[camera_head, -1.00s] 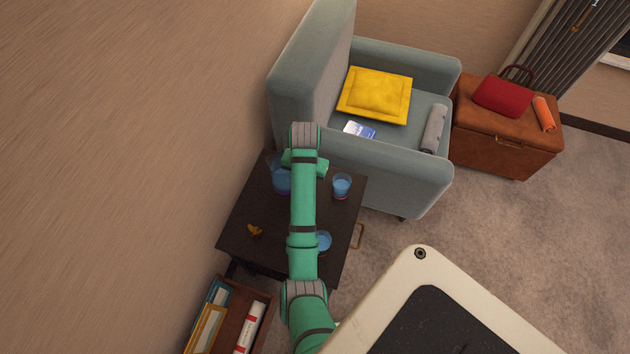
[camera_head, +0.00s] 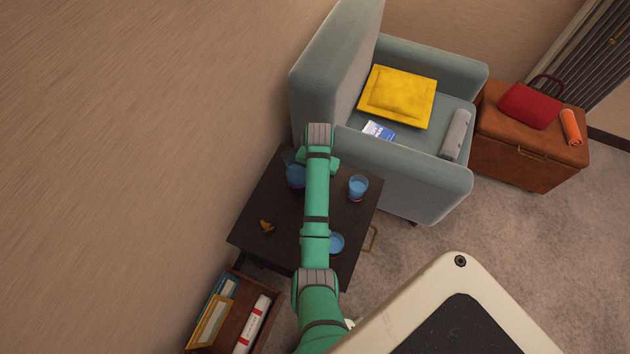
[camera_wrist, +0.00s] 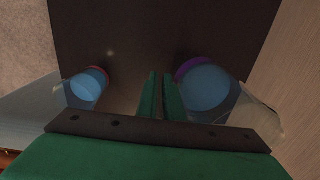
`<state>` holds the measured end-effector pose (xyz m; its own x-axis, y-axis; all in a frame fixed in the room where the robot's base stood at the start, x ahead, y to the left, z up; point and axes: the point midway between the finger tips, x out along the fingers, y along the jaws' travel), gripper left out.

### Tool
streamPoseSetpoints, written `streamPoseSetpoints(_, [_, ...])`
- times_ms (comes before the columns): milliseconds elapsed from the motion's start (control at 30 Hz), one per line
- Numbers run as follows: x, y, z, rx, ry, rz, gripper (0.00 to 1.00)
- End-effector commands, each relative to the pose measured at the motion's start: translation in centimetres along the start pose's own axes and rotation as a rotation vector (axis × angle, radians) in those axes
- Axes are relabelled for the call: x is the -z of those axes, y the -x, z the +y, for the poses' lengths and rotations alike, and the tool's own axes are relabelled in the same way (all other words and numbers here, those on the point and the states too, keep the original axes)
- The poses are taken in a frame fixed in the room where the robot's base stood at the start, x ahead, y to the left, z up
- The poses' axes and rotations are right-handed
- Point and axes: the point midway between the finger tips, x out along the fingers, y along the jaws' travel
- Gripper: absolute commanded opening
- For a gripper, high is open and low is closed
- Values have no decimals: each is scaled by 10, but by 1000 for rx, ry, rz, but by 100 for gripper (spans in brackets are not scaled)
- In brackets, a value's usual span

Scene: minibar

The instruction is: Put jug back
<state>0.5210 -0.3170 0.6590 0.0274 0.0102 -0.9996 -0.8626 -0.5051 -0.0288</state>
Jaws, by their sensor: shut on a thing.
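The jug (camera_head: 294,176), clear with blue liquid and a purplish base, stands at the far left part of the dark table, partly hidden by my arm. It also shows in the wrist view (camera_wrist: 208,88), larger than the glass and right beside my fingers. My gripper (camera_wrist: 161,92) has its green fingers close together with a thin gap, shut at the jug's side; the handle between them cannot be made out. In the head view my gripper is mostly hidden under my green wrist. The jug looks upright, on or just above the table.
The dark table (camera_head: 262,205) also holds a blue glass (camera_head: 358,188), another blue glass (camera_head: 337,243) partly behind my arm, and a small orange-brown item (camera_head: 267,227). A grey armchair (camera_head: 415,180) stands close behind. The wall is near on the left.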

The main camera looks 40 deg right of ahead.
Motion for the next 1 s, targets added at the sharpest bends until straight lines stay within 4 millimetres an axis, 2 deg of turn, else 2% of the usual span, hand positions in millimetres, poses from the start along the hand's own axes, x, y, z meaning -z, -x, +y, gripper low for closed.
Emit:
streamPoseSetpoints(300, [3, -32, 1, 1, -2, 0, 0])
streamPoseSetpoints(733, [4, -37, 2, 1, -4, 1, 0])
streamPoseSetpoints(833, [2, -38, 2, 0, -2, 0, 26])
streamPoseSetpoints(1000, [2, -38, 1, 0, 0, 0, 26])
